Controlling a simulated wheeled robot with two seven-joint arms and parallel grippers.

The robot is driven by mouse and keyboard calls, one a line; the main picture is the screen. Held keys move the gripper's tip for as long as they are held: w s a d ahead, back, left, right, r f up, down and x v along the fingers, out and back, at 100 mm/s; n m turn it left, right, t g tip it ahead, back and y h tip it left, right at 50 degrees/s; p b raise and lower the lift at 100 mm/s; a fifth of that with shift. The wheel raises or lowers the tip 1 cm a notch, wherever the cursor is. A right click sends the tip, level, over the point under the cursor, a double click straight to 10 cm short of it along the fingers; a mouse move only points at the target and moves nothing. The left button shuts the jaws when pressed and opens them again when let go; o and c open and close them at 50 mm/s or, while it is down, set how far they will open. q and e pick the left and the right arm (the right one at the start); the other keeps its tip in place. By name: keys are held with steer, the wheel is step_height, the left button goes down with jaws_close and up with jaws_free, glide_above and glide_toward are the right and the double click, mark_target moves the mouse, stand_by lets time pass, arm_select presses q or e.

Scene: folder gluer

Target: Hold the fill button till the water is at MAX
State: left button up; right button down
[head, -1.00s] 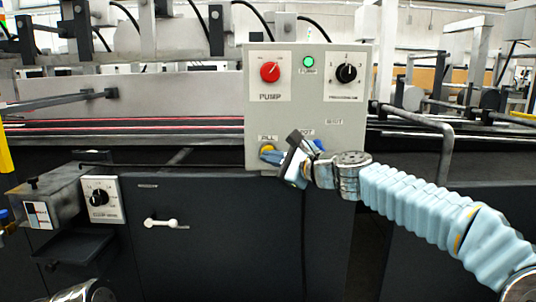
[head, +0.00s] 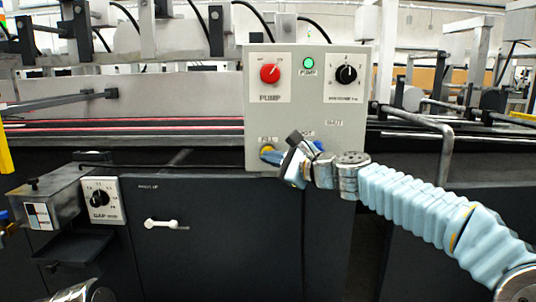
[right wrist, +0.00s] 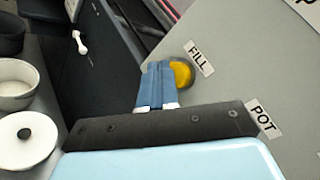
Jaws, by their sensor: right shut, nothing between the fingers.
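The yellow FILL button (head: 267,149) sits at the lower left of the grey control box (head: 310,118). It also shows in the right wrist view (right wrist: 183,75), beside its FILL label. My right gripper (head: 271,157) is shut and empty, with its blue fingertips at the button. In the right wrist view the fingertips (right wrist: 157,84) overlap the button's edge; I cannot tell how far it is pressed. No water level or MAX mark can be made out. My left gripper is not in view.
The box also carries a red PUMP knob (head: 270,72), a lit green lamp (head: 309,62) and a black dial (head: 346,74). A bent grey rail (head: 440,130) stands right of it. White bowls (right wrist: 16,88) and a lid (right wrist: 28,140) show in the right wrist view.

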steer(key=shift+w+p, duration=0.3)
steer(key=shift+w, duration=0.35)
stand_by(2.1)
steer(key=shift+s, duration=0.1)
stand_by(0.6)
steer(key=shift+s+b, duration=0.55)
steer(key=shift+s, duration=0.3)
steer(key=shift+s+b, duration=1.05)
steer(key=shift+s, duration=1.5)
